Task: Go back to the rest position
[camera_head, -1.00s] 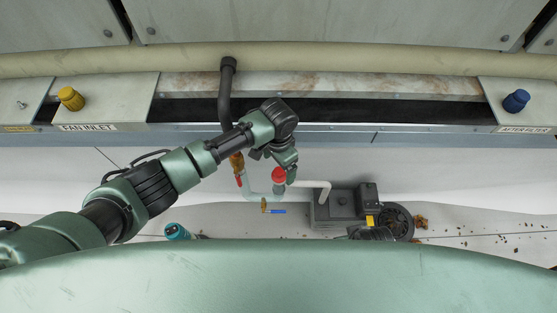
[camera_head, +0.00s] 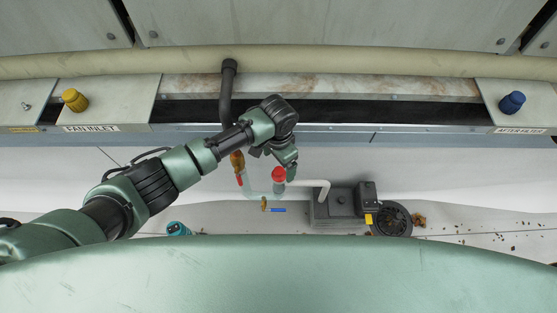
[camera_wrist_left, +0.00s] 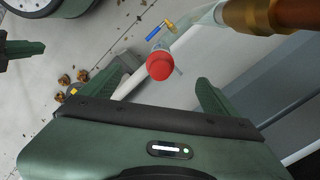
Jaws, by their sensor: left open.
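My left gripper (camera_head: 275,160) hangs at the end of my left arm, in front of the unit, close above the pipework. In the left wrist view its two fingers (camera_wrist_left: 165,85) stand apart with nothing held between them. A round red cap (camera_wrist_left: 160,66) on a pale pipe shows beyond the fingers, in line with the gap. In the head view the red cap (camera_head: 278,174) is just below the gripper, and I cannot tell whether they touch.
A red-handled brass valve (camera_head: 238,164) and a blue-handled valve (camera_head: 272,209) sit on the piping. A grey pump (camera_head: 340,204) stands right of them, with brown debris on the floor. Yellow (camera_head: 75,100) and blue (camera_head: 511,103) knobs are on the unit's ledge.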

